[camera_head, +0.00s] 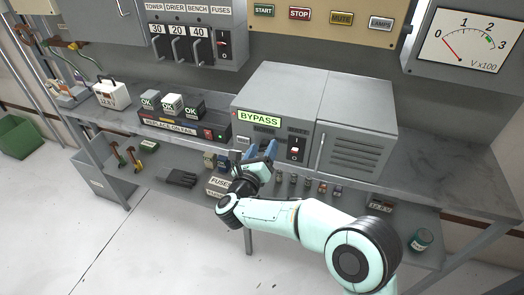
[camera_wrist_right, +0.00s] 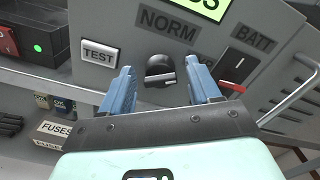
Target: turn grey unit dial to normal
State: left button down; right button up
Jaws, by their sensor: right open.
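The grey unit (camera_head: 275,88) stands on the bench, and its lit green display (camera_head: 259,118) reads BYPASS. In the right wrist view its black dial (camera_wrist_right: 160,70) sits below the NORM label (camera_wrist_right: 168,24). A pale mark on the dial runs towards the right side, where another label is partly hidden by a finger. My right gripper (camera_wrist_right: 163,88) is open, with one blue finger to each side of the dial. I cannot tell whether the fingers touch it. In the head view my right gripper (camera_head: 259,156) is at the unit's front and hides the dial. My left gripper is not in view.
A TEST button (camera_wrist_right: 99,53) lies left of the dial and a BATT switch (camera_wrist_right: 238,66) lies right of it. A black box (camera_head: 185,127) with a red switch stands left of the unit. The lower shelf holds a FUSES box (camera_head: 219,184) and small parts.

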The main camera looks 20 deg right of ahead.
jog(key=c, duration=1)
jog(key=shift+n, duration=0.3)
jog(key=n, duration=0.2)
jog(key=shift+n, duration=0.3)
jog(key=n+p, duration=0.1)
jog(key=n, duration=0.1)
jog(key=shift+n, duration=0.4)
jog(key=n+p, duration=0.1)
jog(key=n, duration=0.2)
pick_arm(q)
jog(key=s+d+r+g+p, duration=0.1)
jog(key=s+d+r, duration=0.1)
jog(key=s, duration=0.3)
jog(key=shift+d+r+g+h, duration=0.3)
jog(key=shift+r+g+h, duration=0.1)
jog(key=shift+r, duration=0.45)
pick_arm(e)
jog(key=shift+f+n, duration=0.15)
jog(key=shift+n, duration=1.35)
